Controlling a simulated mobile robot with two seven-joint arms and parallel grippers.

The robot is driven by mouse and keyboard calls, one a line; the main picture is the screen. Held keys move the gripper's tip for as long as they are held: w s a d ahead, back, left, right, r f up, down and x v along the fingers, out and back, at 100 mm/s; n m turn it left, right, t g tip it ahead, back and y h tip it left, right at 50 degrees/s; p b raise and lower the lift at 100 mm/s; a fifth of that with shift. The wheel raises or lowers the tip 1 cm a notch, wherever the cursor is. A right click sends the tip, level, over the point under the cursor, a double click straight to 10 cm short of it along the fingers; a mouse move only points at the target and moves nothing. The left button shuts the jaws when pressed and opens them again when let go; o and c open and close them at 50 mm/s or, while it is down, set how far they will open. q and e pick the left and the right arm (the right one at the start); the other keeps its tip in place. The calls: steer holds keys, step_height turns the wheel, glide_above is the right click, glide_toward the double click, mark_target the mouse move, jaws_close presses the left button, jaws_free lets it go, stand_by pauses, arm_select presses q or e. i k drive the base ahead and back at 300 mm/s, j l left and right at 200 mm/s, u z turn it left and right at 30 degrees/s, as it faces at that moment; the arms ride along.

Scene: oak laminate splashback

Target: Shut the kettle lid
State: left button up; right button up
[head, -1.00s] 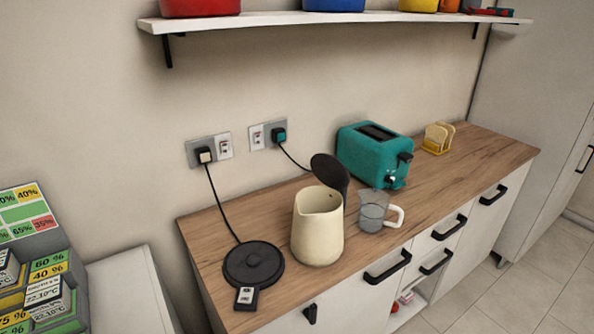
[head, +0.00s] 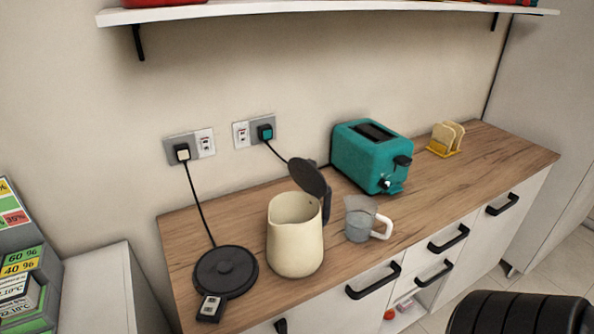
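The cream kettle (head: 294,245) stands upright on the wooden counter, beside its black round base (head: 226,271) and apart from it. Its dark lid (head: 308,176) is open, tilted up at the back right of the rim near the black handle (head: 326,207). A black ribbed part of my own body shows at the bottom right corner. Neither gripper's fingers are in view.
A shelf (head: 300,8) hangs above.

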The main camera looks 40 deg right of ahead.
mark_target(304, 173)
steer(key=k+l+u, duration=0.2)
steer(key=l, duration=0.25)
steer(key=l+u, duration=0.2)
steer(key=l, duration=0.25)
steer(key=k+l, duration=0.1)
steer(key=l, duration=0.2)
steer(key=k+l+u, duration=0.1)
steer(key=l, duration=0.55)
steer(key=k, duration=0.05)
